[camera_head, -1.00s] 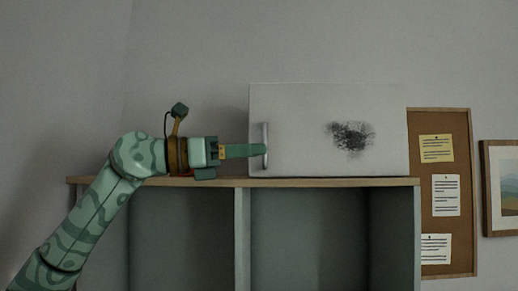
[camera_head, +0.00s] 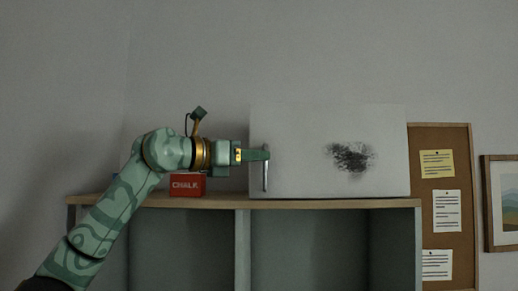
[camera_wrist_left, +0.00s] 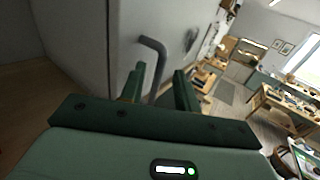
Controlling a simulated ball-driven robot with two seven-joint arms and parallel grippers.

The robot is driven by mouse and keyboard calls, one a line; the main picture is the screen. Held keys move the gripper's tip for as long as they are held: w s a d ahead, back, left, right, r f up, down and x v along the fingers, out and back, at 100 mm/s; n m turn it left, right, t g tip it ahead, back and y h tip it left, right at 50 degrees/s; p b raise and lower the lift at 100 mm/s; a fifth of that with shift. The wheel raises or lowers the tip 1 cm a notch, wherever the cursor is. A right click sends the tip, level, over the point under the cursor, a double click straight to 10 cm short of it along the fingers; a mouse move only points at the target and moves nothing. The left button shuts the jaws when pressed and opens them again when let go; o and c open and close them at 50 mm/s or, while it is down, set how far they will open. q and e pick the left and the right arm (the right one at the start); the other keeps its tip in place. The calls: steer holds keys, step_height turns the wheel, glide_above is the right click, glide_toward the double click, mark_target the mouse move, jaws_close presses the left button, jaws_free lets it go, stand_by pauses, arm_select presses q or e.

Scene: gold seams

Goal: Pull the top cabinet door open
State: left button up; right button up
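The top cabinet door (camera_head: 305,165) is a pale panel with a dark smudge. It stands above the wooden shelf top and looks closed in the head view. Its upright metal handle (camera_head: 265,176) is near the left edge. My left gripper (camera_head: 260,153) is at the upper part of this handle. In the left wrist view, the two green fingers of my left gripper (camera_wrist_left: 158,88) stand apart, one on each side of the bent handle (camera_wrist_left: 155,62). Gaps seem to show beside the handle, so the fingers look open around it. My right gripper is not in view.
A red chalk box (camera_head: 187,185) stands on the wooden shelf top (camera_head: 330,203), just below my left wrist. Open shelf bays lie underneath. A cork board (camera_head: 448,258) with notes and a framed picture (camera_head: 504,205) hang on the wall at the right.

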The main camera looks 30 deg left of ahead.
arm_select(q)
steer(key=shift+x, duration=0.9)
jaws_close()
steer(key=shift+s, duration=0.1)
